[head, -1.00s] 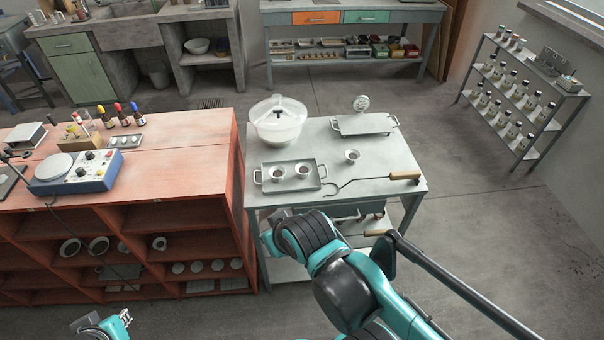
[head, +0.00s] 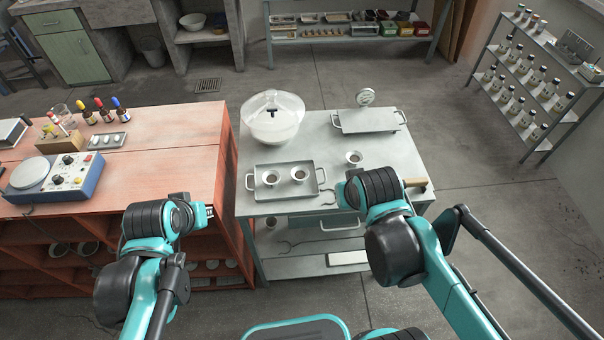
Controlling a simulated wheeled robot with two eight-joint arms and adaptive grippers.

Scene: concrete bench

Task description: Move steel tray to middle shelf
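The steel tray (head: 285,194) is a shallow grey tray with a loop handle at each end. It lies flat near the front left of the grey metal table (head: 405,150) and holds two small metal cups, a left cup (head: 270,178) and a right cup (head: 298,175). My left gripper (head: 211,212) is left of the table, apart from the tray. My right gripper (head: 342,195) is close to the tray's right handle; contact is unclear. Both grippers' fingers are too small to read. Shelving (head: 300,265) shows under the tabletop, partly hidden by my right arm.
A clear lidded vessel (head: 272,120) stands behind the tray. A third cup (head: 353,158) and a flat handled plate (head: 368,121) are to the right. A wooden-handled tool (head: 416,183) lies partly behind my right arm. The red bench (head: 200,165) stands close on the left.

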